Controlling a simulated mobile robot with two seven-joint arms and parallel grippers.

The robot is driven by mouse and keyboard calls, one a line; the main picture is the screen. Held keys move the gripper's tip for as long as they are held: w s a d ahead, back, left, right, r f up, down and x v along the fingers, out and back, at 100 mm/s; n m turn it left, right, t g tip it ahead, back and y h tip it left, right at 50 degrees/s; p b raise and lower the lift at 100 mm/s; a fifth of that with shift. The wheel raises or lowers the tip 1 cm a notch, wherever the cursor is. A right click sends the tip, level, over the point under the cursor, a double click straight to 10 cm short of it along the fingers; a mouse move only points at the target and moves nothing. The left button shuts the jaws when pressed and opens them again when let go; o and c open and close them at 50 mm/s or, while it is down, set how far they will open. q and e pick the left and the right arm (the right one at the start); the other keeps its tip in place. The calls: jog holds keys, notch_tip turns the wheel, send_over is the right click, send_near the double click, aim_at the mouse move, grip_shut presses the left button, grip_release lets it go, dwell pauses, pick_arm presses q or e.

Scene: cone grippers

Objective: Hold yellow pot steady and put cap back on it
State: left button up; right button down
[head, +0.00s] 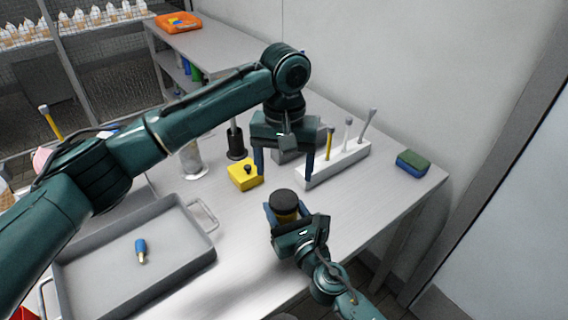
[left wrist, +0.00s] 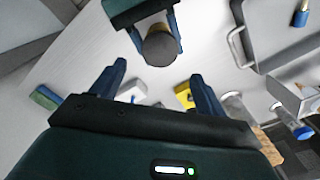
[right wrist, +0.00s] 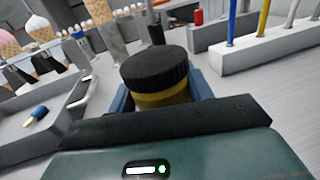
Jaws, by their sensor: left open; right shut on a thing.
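The yellow pot (head: 287,214) is upright in my right gripper (head: 286,218), which is shut around its body. A dark, ribbed round cap (head: 283,197) sits on top of the pot. In the right wrist view the cap (right wrist: 154,68) looks level, with a yellow band of the pot (right wrist: 162,98) below it; I cannot tell whether it is fully tightened. My left gripper (head: 284,168) is open and empty, fingers pointing down, above the table just behind the pot. In the left wrist view the cap (left wrist: 160,48) lies beyond the open fingertips, not between them.
A yellow block with a black knob (head: 241,181) stands left of my left gripper. A white rack (head: 340,165) with upright tools is behind right, and a green-blue sponge (head: 412,163) further right. A grey tray (head: 85,282) holds a blue-handled item (head: 140,248). The right front tabletop is clear.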

aim_at(284, 198)
jog(key=shift+f, duration=0.1)
dwell(0.3)
pick_arm(q)
jog(key=shift+f, duration=4)
jog(key=c, duration=1)
jog(key=m, duration=0.8)
jog(key=o, duration=1.2)
jog(key=shift+c, duration=0.2)
notch_tip(284, 198, up, 12)
